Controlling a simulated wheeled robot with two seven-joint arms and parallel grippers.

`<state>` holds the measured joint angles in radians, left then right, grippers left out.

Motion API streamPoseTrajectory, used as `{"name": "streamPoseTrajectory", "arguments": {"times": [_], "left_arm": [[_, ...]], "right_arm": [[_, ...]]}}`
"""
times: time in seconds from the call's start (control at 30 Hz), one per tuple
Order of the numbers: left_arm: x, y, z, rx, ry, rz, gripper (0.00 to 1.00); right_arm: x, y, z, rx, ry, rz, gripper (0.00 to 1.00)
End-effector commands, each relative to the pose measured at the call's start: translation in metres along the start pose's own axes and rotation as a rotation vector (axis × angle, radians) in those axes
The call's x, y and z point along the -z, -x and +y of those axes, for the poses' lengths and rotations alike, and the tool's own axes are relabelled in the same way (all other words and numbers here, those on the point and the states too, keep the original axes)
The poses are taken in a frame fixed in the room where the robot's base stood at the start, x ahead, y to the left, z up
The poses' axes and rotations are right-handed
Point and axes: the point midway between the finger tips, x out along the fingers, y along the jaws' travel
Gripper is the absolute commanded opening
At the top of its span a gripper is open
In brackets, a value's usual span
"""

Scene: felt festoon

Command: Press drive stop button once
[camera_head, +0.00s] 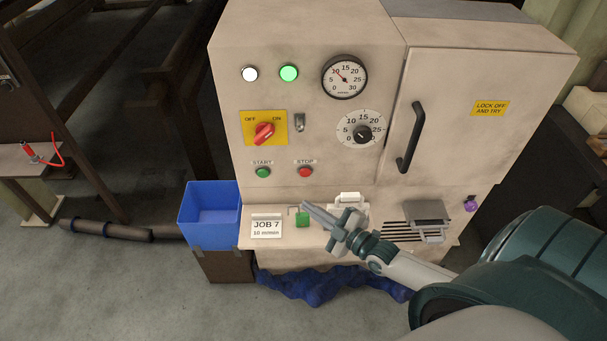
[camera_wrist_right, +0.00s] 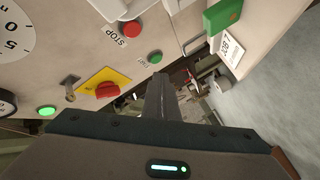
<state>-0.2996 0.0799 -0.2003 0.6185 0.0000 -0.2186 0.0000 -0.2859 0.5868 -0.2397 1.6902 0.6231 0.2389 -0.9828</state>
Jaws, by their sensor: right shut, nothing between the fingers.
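The red stop button (camera_head: 305,172) sits on the machine's front panel under a STOP label, right of the green start button (camera_head: 263,173). In the right wrist view the stop button (camera_wrist_right: 131,29) and the start button (camera_wrist_right: 155,57) show near the top. My right gripper (camera_head: 306,208) is shut and empty, in front of the panel and below the stop button in the head view. Its shut fingers (camera_wrist_right: 160,98) show in the wrist view, apart from the stop button. My left gripper is not in view.
A red rotary switch (camera_head: 264,131) on a yellow plate, a dial knob (camera_head: 362,134) and a gauge (camera_head: 344,77) are above. The green lamp (camera_head: 289,73) is lit. A blue bin (camera_head: 209,235) stands left.

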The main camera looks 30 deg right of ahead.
Motion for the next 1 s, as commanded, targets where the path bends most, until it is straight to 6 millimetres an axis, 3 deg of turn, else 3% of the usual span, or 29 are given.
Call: {"name": "streamPoseTrajectory", "arguments": {"times": [0.47,1.0], "left_arm": [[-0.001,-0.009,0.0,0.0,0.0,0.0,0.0],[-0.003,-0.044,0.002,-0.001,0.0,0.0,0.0]], "right_arm": [[-0.008,-0.009,0.005,0.0,0.0,0.0,0.0],[-0.038,-0.051,0.035,0.0,0.0,0.0,0.0]]}}
